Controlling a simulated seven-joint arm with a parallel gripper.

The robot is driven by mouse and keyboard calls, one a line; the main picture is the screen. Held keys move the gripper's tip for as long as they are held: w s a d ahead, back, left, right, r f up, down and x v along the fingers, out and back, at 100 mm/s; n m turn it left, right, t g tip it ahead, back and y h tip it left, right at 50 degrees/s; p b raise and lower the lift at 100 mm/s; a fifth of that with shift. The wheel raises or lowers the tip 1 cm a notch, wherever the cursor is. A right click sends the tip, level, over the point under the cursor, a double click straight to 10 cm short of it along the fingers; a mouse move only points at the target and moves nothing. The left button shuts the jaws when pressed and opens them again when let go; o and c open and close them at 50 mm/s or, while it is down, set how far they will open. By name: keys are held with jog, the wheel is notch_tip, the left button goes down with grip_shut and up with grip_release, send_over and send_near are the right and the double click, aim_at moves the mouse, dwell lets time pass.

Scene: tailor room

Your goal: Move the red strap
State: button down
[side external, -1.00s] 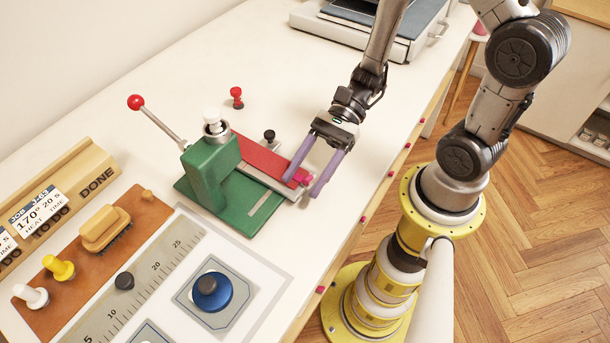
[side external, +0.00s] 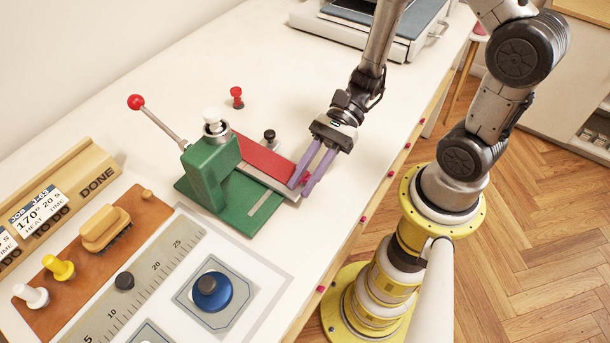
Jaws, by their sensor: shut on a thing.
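The red strap (side external: 262,157) lies flat along the pale bar of the green press (side external: 211,175). Its near right end is between the purple fingers of my gripper (side external: 298,186), which is shut on it at the bar's end. The fingers hide part of that end. The far end of the strap runs up beside the green press head.
The press has a lever with a red knob (side external: 136,102) and a white knob (side external: 212,115) on top. A black peg (side external: 269,136) and a red peg (side external: 237,92) stand behind the strap. A ruler (side external: 150,276) and a blue knob (side external: 212,291) lie in front. The table is clear at the back left.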

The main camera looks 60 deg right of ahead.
aim_at(270, 167)
jog(key=shift+w, duration=0.1)
jog(key=shift+w+a, duration=0.1)
jog(key=shift+w, duration=3.75)
jog(key=c, duration=0.7)
grip_release()
jog(key=v, duration=1.4)
jog(key=shift+f, duration=0.1)
jog(key=shift+a, duration=0.1)
